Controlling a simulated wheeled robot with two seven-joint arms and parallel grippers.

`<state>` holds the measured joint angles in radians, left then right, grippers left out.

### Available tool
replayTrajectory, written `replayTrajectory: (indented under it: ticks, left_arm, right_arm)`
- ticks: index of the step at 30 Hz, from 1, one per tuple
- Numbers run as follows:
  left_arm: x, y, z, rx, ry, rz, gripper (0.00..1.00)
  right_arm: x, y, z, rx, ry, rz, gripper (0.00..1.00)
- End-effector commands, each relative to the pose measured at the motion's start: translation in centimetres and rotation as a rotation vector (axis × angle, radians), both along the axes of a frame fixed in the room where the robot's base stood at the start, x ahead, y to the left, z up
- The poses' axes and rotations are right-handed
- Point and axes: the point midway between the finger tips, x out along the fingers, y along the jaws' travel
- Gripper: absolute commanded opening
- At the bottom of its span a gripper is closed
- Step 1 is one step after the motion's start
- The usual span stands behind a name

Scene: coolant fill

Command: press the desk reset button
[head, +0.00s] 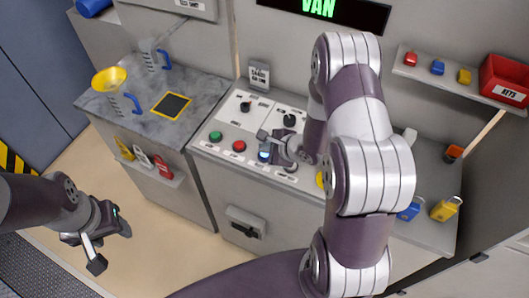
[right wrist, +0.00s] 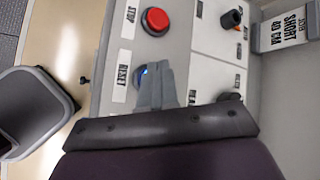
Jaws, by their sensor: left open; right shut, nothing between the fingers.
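The desk reset button is a blue button (head: 264,154) on the sloped grey desk panel, right of the red stop button (head: 239,146). In the right wrist view the blue reset button (right wrist: 142,70) shows beside the RESET label (right wrist: 122,76), partly hidden by my fingertips. My right gripper (head: 272,146) is shut and empty, its tips at the button. I cannot tell whether they touch or press it. It also shows in the right wrist view (right wrist: 154,72). My left gripper (head: 112,246) is open and empty over the floor at lower left.
A green button (head: 216,136) and black knobs (head: 289,120) share the panel. A yellow funnel (head: 109,80) on a jug stands on the left counter. A shelf with a red box (head: 505,80) is at right. Padlocks (head: 446,208) lie on the right. Floor by the left gripper is clear.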

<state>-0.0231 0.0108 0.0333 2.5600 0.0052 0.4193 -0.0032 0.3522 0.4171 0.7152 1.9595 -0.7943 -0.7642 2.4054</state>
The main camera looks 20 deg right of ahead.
Motion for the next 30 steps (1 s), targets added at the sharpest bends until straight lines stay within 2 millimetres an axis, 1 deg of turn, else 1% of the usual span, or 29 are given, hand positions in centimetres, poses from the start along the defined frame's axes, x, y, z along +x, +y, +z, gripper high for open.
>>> replayTrajectory:
  ticks: [30]
  left_arm:
    - [0.0, 0.0, -0.11, 0.0, 0.0, 0.0, 0.53]
  right_arm:
    - [0.0, 0.0, -1.01, 0.001, 0.0, -0.001, 0.0]
